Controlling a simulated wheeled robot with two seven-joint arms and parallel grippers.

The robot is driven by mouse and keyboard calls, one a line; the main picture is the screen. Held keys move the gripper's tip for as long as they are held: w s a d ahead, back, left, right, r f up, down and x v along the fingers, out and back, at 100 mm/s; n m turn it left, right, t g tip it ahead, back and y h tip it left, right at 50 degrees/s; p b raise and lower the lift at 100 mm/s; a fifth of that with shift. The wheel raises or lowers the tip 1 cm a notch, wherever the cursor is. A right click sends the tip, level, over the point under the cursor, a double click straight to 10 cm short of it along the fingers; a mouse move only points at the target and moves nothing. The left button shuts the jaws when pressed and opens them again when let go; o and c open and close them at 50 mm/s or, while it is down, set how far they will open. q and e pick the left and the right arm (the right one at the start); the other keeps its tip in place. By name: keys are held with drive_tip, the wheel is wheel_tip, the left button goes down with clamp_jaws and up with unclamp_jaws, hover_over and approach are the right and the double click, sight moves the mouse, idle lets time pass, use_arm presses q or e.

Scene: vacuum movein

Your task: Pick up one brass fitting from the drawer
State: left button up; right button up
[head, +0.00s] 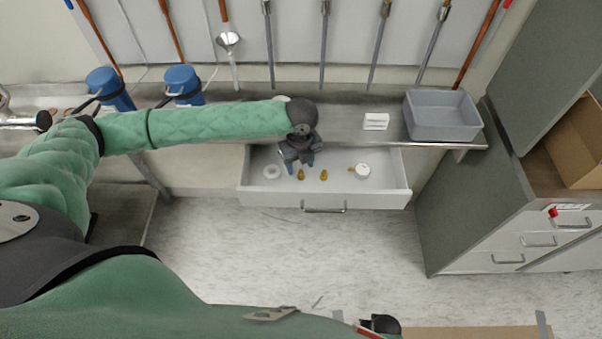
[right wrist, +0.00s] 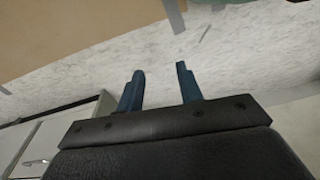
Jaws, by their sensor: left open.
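The drawer (head: 265,199) is pulled open below the bench in the head view. Two small brass fittings, a left one (head: 301,175) and a right one (head: 323,175), stand apart on its floor. My left gripper (head: 301,166) points down into the drawer, open, with its blue fingertips just behind the left fitting in the picture. I cannot tell its exact height above the drawer floor. My right gripper (right wrist: 160,82) is open and empty over the pale floor in the right wrist view.
A white ring (head: 272,171) lies left of the fittings and a white round part (head: 362,170) lies right of them. A grey bin (head: 440,128) and a small white block (head: 376,121) sit on the bench (head: 345,125) above. A grey cabinet (head: 450,220) stands at right.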

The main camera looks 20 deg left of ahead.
sight(301, 171)
use_arm(q)
drive_tip(key=f, duration=0.1)
drive_tip(key=f+p, duration=0.1)
drive_tip(key=f, duration=0.1)
drive_tip(key=shift+w+f+p, duration=0.25)
drive_tip(key=shift+w+p, duration=0.05)
drive_tip(key=shift+p, duration=0.05)
drive_tip(key=shift+f, duration=0.65)
use_arm(e)
drive_tip(key=shift+s+d+f, duration=0.2)
drive_tip(key=shift+d+f, duration=0.05)
drive_tip(key=shift+f, duration=0.6)
drive_tip(key=shift+s+d+f, duration=0.15)
drive_tip(key=shift+d+f, duration=0.1)
drive_tip(key=shift+f, duration=0.65)
drive_tip(key=shift+s+d+f, duration=0.2)
drive_tip(key=shift+d+f, duration=0.05)
drive_tip(key=shift+f, duration=0.6)
use_arm(q)
clamp_jaws()
use_arm(e)
drive_tip(key=shift+w, duration=0.1)
